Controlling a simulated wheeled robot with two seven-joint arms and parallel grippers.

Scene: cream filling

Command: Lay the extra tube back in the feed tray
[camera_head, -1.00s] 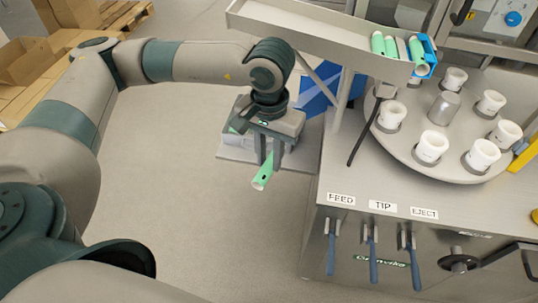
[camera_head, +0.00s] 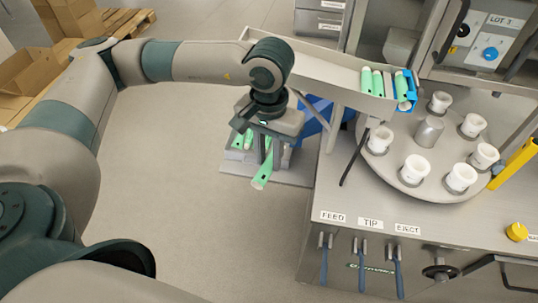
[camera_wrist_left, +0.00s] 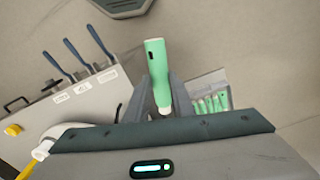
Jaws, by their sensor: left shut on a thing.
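My left gripper (camera_head: 264,155) is shut on a green tube (camera_head: 262,172) with a dark slot in its side. The wrist view shows the tube (camera_wrist_left: 157,70) upright between the two fingers (camera_wrist_left: 157,98). The feed tray (camera_head: 320,65) is the long sloping grey chute at the top right, beyond my gripper. Several tubes (camera_head: 378,82) lie at its lower right end by a blue stop (camera_head: 407,101); most are green, one grey. My right gripper is not in view.
A low tray (camera_head: 232,168) with several green tubes lies behind and below my left gripper; these tubes (camera_wrist_left: 212,103) also show in the wrist view. A round table with white cups (camera_head: 417,168) stands on the machine. FEED, TIP and EJECT levers (camera_head: 361,265) hang in front.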

